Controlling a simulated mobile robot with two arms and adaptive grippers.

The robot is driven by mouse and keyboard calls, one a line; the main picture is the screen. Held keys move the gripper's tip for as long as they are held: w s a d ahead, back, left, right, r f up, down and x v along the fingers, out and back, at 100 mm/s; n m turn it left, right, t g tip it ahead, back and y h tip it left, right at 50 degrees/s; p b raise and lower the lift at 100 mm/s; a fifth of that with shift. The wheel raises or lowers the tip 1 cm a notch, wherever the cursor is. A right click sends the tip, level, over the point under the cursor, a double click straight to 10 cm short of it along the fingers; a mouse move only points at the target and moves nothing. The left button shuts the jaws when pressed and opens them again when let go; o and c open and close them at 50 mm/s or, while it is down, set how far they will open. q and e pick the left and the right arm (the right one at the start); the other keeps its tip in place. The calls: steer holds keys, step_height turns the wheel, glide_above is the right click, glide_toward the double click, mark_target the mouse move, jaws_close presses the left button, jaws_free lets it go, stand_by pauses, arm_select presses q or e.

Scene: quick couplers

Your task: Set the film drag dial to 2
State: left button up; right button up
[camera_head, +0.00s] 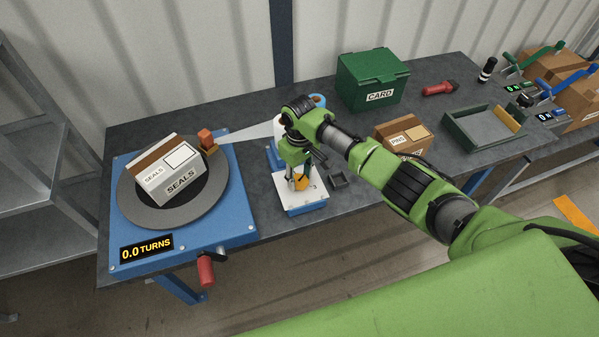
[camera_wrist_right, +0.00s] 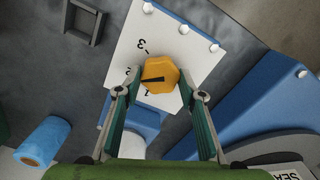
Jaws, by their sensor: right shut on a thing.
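The film drag dial is an orange faceted knob (camera_wrist_right: 160,76) with a black pointer line, on a white plate (camera_wrist_right: 200,52) marked 1, 2 and 3. In the wrist view the pointer runs left, towards the side of the plate with the 2; its exact alignment is hard to tell. My right gripper (camera_wrist_right: 161,88) is shut on the dial, one finger on each side. In the head view the dial (camera_head: 300,182) sits under my right gripper (camera_head: 298,174), partly hidden by its fingers. The 3 shows at its right. My left gripper is not in view.
Left of the dial, a blue turntable base (camera_head: 236,222) bears a SEALS box (camera_head: 172,178), with film (camera_head: 250,132) stretched from its post to a roll. A small grey tray (camera_head: 338,178), PINS box (camera_head: 393,137) and green CARD box (camera_head: 372,83) stand nearby.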

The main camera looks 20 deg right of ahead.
mark_target(299, 179)
steer(key=shift+m, duration=0.5)
steer(key=o, duration=1.1)
step_height(299, 179, up, 12)
steer(key=shift+f, duration=0.1)
